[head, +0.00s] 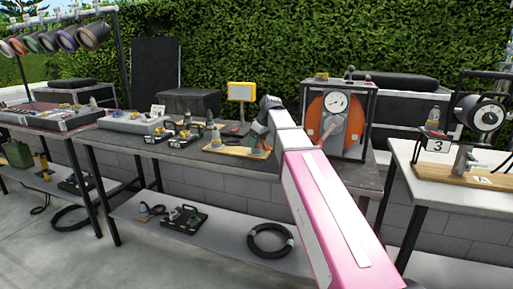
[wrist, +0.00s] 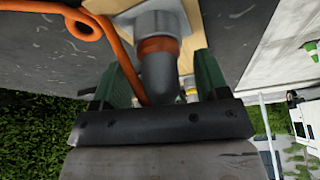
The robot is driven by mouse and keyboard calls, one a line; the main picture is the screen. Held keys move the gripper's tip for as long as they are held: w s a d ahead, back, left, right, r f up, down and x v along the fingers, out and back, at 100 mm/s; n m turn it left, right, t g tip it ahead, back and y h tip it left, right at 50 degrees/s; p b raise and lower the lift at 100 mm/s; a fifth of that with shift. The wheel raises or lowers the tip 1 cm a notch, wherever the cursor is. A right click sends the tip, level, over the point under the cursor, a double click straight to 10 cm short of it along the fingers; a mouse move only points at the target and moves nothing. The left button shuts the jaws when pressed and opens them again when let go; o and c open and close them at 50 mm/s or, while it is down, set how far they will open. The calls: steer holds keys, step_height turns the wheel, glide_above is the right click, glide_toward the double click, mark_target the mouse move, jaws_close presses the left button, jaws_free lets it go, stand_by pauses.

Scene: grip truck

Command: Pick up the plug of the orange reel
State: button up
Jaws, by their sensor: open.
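In the wrist view, a grey plug-like piece with an orange band (wrist: 157,46) lies between my green fingers, near a pale wooden board. An orange cable (wrist: 122,50) runs beside it at the left. My gripper (wrist: 164,62) is open around the piece; I cannot tell whether either finger touches it. In the head view my gripper (head: 258,132) is low over the right end of a wooden board (head: 228,150), and the plug is hard to make out there.
A yellow-framed lamp (head: 241,91) stands behind my gripper. Another grey fitting (head: 216,138) is on the board's left side. Black boxes (head: 187,133) sit farther left.

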steer(key=shift+f, duration=0.1)
steer(key=c, duration=1)
